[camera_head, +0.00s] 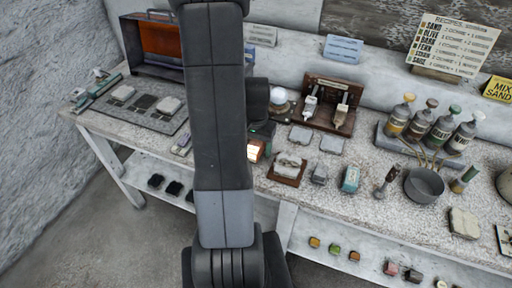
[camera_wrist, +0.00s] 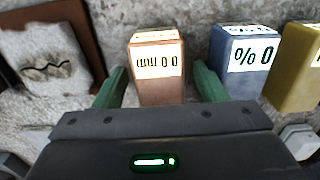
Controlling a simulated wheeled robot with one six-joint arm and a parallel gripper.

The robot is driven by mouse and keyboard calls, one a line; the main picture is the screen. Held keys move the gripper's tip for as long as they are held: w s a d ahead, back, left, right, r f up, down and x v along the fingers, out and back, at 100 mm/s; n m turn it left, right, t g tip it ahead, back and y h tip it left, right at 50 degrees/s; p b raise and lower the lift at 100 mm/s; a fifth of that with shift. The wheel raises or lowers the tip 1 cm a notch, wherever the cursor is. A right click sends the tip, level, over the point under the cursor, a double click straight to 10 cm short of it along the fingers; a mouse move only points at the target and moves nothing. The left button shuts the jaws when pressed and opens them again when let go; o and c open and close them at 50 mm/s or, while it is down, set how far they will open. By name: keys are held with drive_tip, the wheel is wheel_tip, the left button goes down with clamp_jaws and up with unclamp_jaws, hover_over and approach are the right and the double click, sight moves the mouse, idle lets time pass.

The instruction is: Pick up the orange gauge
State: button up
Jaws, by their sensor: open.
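The orange gauge (camera_wrist: 158,88) is a small copper-orange block with a white number label, upright in the middle of the wrist view. In the head view its lit label and orange side (camera_head: 256,151) show just right of my arm. My gripper (camera_wrist: 161,80) is open, with one green finger on each side of the gauge and a visible gap on both sides. The gauge's lower part is hidden behind the gripper body in the wrist view. In the head view my arm hides most of the gripper.
Right of the gauge in the wrist view stand a blue-grey labelled block (camera_wrist: 242,85) and a yellow block (camera_wrist: 298,75). At left, a cracked plaster piece (camera_wrist: 45,60) lies on a brown board. The bench (camera_head: 395,230) also bears bottles (camera_head: 437,130) and a grey bowl (camera_head: 424,187).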

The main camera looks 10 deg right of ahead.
sight(257, 143)
drive_tip(key=shift+f, duration=0.25)
idle(0.5)
drive_tip(key=c, duration=1.2)
drive_tip(key=shift+o, duration=0.2)
drive_tip(key=shift+r, duration=0.5)
wheel_tip(257, 143, up, 10)
drive_tip(key=shift+f, duration=0.2)
drive_tip(key=o, duration=0.4)
drive_tip(key=shift+c, duration=1)
drive_tip(key=shift+s+d, duration=0.1)
